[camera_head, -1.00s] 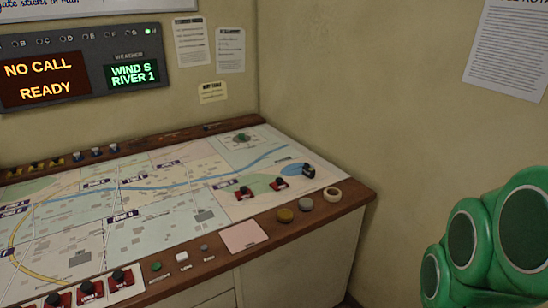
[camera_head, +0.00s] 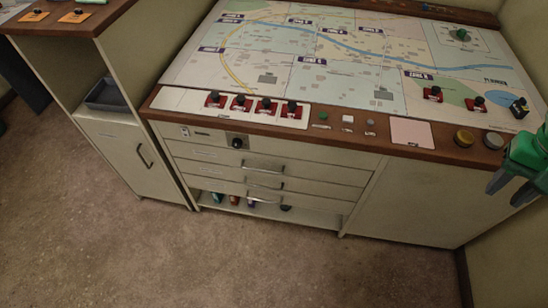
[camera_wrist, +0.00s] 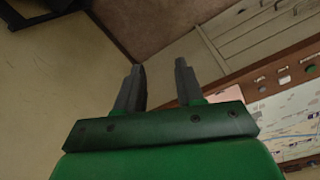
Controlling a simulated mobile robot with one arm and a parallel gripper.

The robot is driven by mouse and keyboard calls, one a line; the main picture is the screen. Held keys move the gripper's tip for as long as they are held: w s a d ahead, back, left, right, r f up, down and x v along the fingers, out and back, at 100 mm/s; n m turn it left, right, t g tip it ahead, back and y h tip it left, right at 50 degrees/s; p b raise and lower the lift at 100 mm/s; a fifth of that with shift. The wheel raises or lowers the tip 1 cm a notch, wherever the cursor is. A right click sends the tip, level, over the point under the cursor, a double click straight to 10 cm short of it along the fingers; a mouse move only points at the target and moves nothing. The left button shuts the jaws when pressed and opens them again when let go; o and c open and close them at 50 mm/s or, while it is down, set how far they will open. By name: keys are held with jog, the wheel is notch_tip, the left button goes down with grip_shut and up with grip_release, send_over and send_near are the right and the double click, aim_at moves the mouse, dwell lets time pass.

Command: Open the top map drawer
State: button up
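A stack of shallow pale drawers (camera_head: 225,170) sits under the left part of the map console. The top map drawer (camera_head: 318,170) has a dark bar handle (camera_head: 263,167) and looks shut, with the other drawer handles below it. A black knob (camera_head: 237,143) is on the strip above it. My gripper (camera_head: 512,188) is at the right edge of the head view, by the console's right end and well apart from the drawers. In the wrist view my gripper (camera_wrist: 158,80) has its two fingers apart with nothing between them. Drawer fronts (camera_wrist: 245,30) show beyond it, upper right.
The map table (camera_head: 330,75) has a wooden front edge with red switches (camera_head: 240,103) and buttons. An open shelf (camera_head: 310,213) below the drawers holds several small items. A cabinet (camera_head: 120,150) stands left. The floor (camera_head: 230,260) in front is clear.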

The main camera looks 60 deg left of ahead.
jog(key=w+a+f+n+t+h, duration=0.1)
jog(key=w+a+f+h, duration=0.15)
jog(key=a+f, duration=0.6)
jog(key=w+a+f+n+h, duration=0.1)
jog(key=w+a+f+h, duration=0.15)
jog(key=a+f, duration=0.6)
jog(key=s+a+f+n+t, duration=0.25)
jog(key=a+f, duration=0.25)
jog(key=f, duration=0.3)
jog(key=s+a+f+n+t+h, duration=0.1)
jog(key=s+a+f+n+t, duration=0.1)
jog(key=s+a+f, duration=0.45)
jog(key=a+f+n+t, duration=0.2)
jog(key=a+f, duration=0.1)
jog(key=f, duration=0.6)
jog(key=s+a+f+n+t+y, duration=0.35)
jog(key=s+a+n+y, duration=0.2)
jog(key=s+a, duration=0.5)
jog(key=s+a+f+n+t+y, duration=0.4)
jog(key=s+a+y, duration=0.3)
jog(key=s+a, duration=0.4)
jog(key=w+a+n, duration=0.1)
jog(key=w, duration=0.5)
jog(key=shift+a, duration=0.2)
jog(key=shift+f, duration=0.1)
